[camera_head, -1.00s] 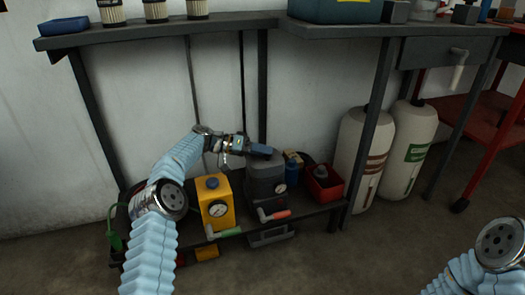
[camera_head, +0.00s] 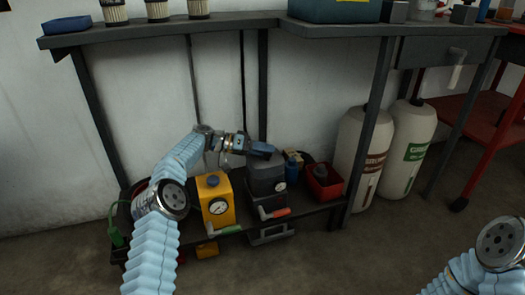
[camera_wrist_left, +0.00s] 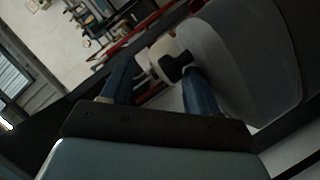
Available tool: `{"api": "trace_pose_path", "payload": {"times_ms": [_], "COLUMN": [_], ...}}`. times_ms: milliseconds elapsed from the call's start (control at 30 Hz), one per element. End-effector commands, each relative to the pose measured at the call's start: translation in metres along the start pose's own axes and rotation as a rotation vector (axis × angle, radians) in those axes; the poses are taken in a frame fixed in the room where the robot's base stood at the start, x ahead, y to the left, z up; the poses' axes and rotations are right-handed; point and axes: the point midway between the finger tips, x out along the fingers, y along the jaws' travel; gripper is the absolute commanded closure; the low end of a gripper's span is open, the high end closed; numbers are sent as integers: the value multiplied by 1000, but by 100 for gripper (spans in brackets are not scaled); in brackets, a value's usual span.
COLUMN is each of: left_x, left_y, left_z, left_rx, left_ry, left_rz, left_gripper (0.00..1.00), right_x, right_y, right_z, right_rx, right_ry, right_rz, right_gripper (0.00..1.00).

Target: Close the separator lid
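The dark grey unit (camera_head: 266,182), which looks like the separator, stands on the low shelf with a round gauge and a red-handled lever on its front. My left gripper (camera_head: 262,149) is at the top of this unit, its blue fingers close to the top's back edge; I cannot tell whether they touch. In the left wrist view the two fingers (camera_wrist_left: 160,88) are spread apart with nothing held between them. A large grey rounded surface (camera_wrist_left: 250,60) is right beside the right-hand finger. The lid's exact angle is unclear. My right gripper is out of view.
A yellow unit (camera_head: 216,200) with a gauge and green lever stands left of the grey one. A blue bottle (camera_head: 291,168) and red bin (camera_head: 323,184) are to the right. The workbench (camera_head: 165,34) overhangs the shelf. Two tall cylinders (camera_head: 361,150) stand further right.

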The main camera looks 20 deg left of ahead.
Motion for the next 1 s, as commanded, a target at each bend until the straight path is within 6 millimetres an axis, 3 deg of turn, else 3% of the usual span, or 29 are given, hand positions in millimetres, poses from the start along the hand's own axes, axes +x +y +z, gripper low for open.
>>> {"api": "trace_pose_path", "payload": {"times_ms": [33, 267, 367, 700, 833, 1000], "left_x": [10, 2, -16, -102, -124, -138], "left_y": [-4, -5, -6, -1, 1, 1], "left_z": [14, 14, 13, 4, 1, 1], "left_rx": [-19, -20, -21, -8, -4, -1], "left_ry": [-34, -32, -28, -6, -2, 0], "left_rz": [14, 10, 6, -3, -2, -1], "left_gripper": [43, 43, 43, 43, 43, 43], "right_x": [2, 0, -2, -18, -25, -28], "right_y": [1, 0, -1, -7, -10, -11], "right_z": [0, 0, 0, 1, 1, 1], "right_rx": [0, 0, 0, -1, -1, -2], "right_ry": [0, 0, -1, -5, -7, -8], "right_rz": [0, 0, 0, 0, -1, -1], "right_gripper": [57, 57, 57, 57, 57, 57]}}
